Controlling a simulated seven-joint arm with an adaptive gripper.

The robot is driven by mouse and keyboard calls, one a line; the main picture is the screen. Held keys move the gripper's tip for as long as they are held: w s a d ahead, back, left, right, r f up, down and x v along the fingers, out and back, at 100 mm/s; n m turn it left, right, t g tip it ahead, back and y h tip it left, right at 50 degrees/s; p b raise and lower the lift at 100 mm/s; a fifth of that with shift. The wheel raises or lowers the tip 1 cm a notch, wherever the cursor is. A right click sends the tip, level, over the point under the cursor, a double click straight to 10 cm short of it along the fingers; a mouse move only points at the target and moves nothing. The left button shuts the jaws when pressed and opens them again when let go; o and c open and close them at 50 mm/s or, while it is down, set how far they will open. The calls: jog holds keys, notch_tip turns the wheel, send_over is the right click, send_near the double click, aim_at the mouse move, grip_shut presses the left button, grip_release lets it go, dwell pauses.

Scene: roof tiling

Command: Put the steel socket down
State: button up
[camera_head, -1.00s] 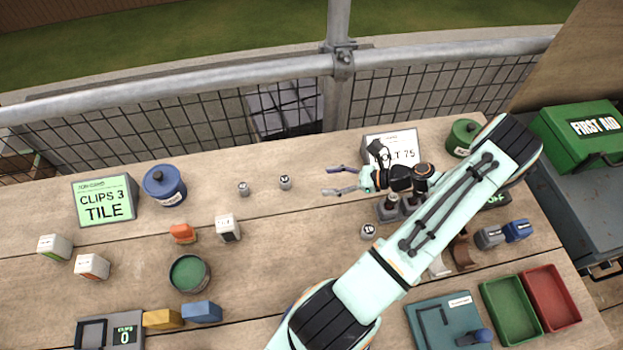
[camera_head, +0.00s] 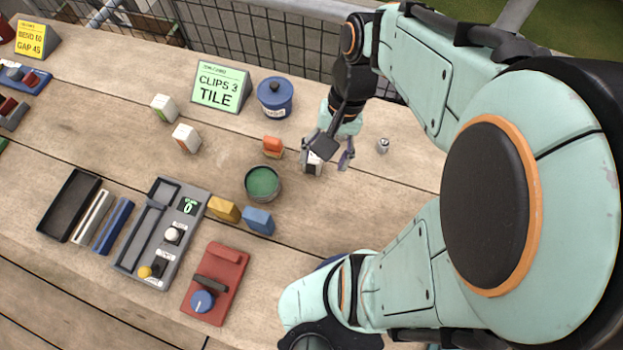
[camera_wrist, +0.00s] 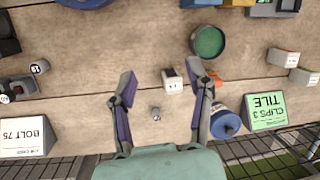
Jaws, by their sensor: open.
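My gripper (camera_head: 330,153) is open and empty above the table. It also shows in the wrist view (camera_wrist: 161,72), with its two fingers spread. A small steel socket (camera_wrist: 156,114) stands on the table and appears between the fingers in the wrist view, nothing gripping it. A further grey socket (camera_wrist: 40,67) stands at the left in the wrist view. The gripper partly hides this area in the head view.
A white box (camera_wrist: 172,80) lies near the fingers. A green-topped can (camera_head: 262,183), an orange block (camera_head: 273,147) and a blue pot (camera_head: 275,97) stand close by. The CLIPS 3 TILE sign (camera_head: 220,86) is behind.

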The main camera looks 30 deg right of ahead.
jog(key=s+a+r+n+h, duration=0.2)
jog(key=s+a+n, duration=0.3)
jog(key=s+n, duration=0.2)
jog(key=shift+r+n+t, duration=0.3)
jog(key=shift+r, duration=0.1)
jog(key=shift+a, duration=0.1)
